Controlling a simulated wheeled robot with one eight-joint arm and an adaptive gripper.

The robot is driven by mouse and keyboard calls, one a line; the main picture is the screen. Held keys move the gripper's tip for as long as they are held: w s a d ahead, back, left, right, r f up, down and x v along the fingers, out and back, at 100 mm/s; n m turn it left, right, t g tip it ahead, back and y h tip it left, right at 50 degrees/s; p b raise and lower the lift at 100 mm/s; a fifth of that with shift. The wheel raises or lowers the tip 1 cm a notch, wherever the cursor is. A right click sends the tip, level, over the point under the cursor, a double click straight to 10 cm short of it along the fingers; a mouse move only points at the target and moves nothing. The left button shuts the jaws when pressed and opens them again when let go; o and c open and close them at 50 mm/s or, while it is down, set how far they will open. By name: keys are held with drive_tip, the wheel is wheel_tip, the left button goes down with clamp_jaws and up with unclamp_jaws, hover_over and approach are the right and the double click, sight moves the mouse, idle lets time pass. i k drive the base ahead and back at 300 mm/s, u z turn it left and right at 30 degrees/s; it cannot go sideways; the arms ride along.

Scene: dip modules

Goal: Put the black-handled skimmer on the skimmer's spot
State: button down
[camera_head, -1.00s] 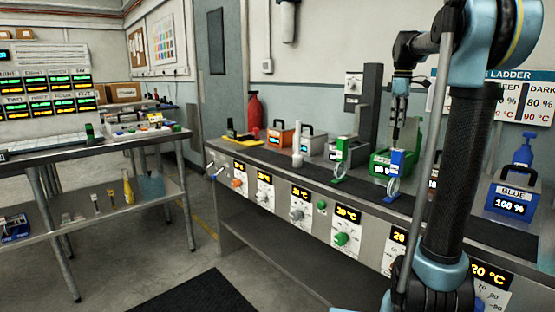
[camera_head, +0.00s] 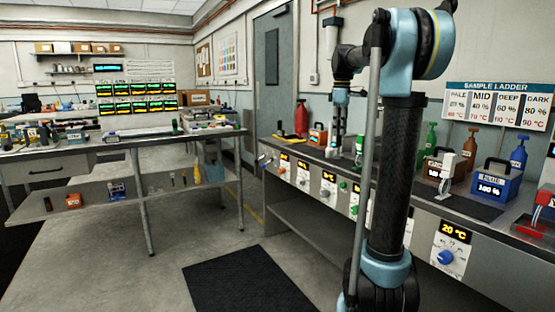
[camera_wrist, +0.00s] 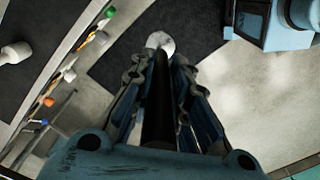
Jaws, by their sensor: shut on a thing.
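My gripper (camera_wrist: 157,95) is shut on the black handle of the skimmer (camera_wrist: 157,115) in the wrist view. The handle runs between the fingers, and a pale round head (camera_wrist: 160,42) shows at its far end, over the dark mat and grey floor. I cannot tell which place is the skimmer's spot.
The long counter (camera_head: 478,212) on the right carries a blue 100% box (camera_head: 495,186), pump bottles and a red device (camera_head: 543,215). A workbench (camera_head: 110,142) with a lower shelf stands at left. A dark mat (camera_head: 245,283) lies on open floor between them.

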sight(306, 150)
drive_tip(key=u, duration=0.1)
drive_tip(key=k, duration=0.3)
drive_tip(key=u, duration=0.25)
drive_tip(key=i, duration=2.1)
drive_tip(key=z, duration=0.35)
